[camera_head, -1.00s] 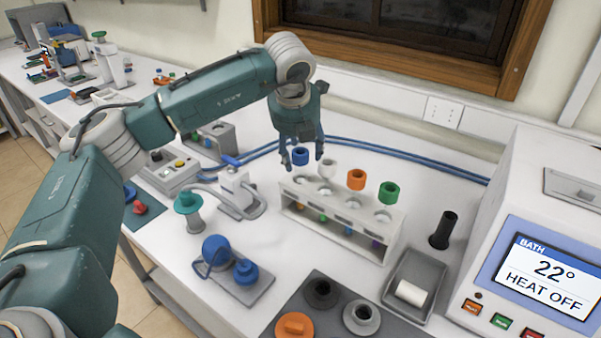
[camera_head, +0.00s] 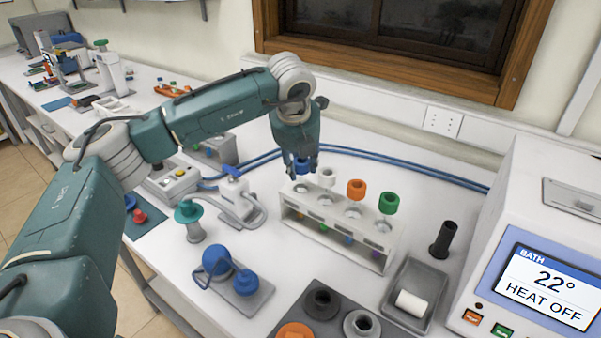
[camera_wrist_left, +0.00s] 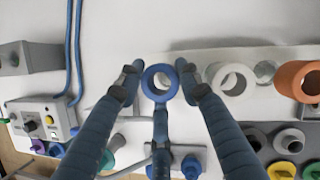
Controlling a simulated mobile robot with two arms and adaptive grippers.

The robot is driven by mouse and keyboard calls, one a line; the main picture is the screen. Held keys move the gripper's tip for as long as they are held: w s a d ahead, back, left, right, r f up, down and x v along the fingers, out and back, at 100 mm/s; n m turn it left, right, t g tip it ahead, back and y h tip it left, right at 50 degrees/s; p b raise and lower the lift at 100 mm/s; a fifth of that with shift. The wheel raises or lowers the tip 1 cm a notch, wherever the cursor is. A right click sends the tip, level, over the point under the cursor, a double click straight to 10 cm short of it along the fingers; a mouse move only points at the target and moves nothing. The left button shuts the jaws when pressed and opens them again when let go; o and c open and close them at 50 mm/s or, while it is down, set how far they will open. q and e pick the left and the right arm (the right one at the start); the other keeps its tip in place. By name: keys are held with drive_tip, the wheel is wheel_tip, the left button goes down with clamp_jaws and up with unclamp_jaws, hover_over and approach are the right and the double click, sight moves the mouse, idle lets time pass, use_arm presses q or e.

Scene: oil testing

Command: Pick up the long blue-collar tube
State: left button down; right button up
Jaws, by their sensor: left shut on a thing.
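The blue-collar tube (camera_head: 302,168) stands at the left end of the white rack (camera_head: 360,252). Its collar shows as a blue ring (camera_wrist_left: 147,84) in the left wrist view, between the fingertips. My left gripper (camera_head: 300,171) comes from above and is shut on this collar; in the left wrist view its fingers (camera_wrist_left: 160,80) lie on both sides of the ring. The tube is upright, and its lower part is mostly hidden by the rack. My right gripper is not in view.
White (camera_head: 326,177), orange (camera_head: 357,188) and green (camera_head: 389,203) collared tubes stand in the same rack, close to the right. A bath (camera_head: 545,285) stands at the right. A grey tray (camera_head: 416,290) and a black cylinder (camera_head: 444,235) are near the rack. Blue hoses run behind it.

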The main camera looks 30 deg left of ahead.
use_arm(q)
wheel_tip(320, 180, up, 20)
drive_tip(key=b, duration=0.2)
drive_tip(key=shift+b, duration=0.4)
drive_tip(key=shift+f, duration=0.1)
